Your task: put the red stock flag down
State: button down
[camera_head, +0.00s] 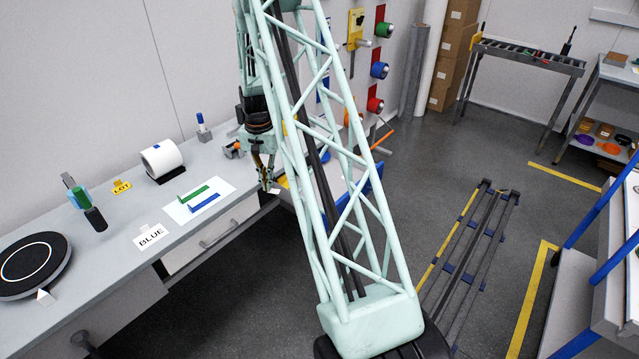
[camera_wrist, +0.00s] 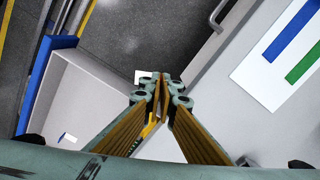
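I cannot make out a red stock flag for certain in either view. My gripper (camera_head: 266,184) hangs at the far end of the grey bench, partly beside my lattice arm. In the wrist view its two fingers (camera_wrist: 160,82) come together at the tips, with no clear gap. A small white piece (camera_wrist: 142,76) shows right beside the fingertips, and in the head view (camera_head: 275,190). I cannot tell whether the fingers hold it. No red shows between the fingers.
The bench (camera_head: 118,262) carries a white sheet (camera_head: 228,187) with green and blue strips, a BLUE card (camera_head: 151,236), a LOT tag (camera_head: 122,187), a white roll (camera_head: 162,158), a round black disc (camera_head: 32,266) and a small white tent (camera_head: 45,297). Coloured spools (camera_head: 375,104) hang on the wall.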

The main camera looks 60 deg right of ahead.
jog(key=s+d+m, duration=0.2)
jog(key=s+d, duration=0.3)
jog(key=d, duration=0.3)
jog(key=s+d+m, duration=0.3)
jog(key=s+d, duration=0.2)
jog(key=d, duration=0.3)
jog(key=shift+d+f+b, duration=0.35)
jog(key=shift+d+f, duration=0.05)
jog(key=shift+f, duration=0.05)
jog(key=shift+s+f, duration=0.1)
jog(key=shift+f+b, duration=0.5)
jog(key=shift+f, duration=2.55)
jog(key=shift+f+b, duration=0.35)
jog(key=shift+f, duration=1.5)
jog(key=shift+f, duration=0.2)
jog(key=c, duration=2.9)
grip_release()
jog(key=shift+r, duration=0.1)
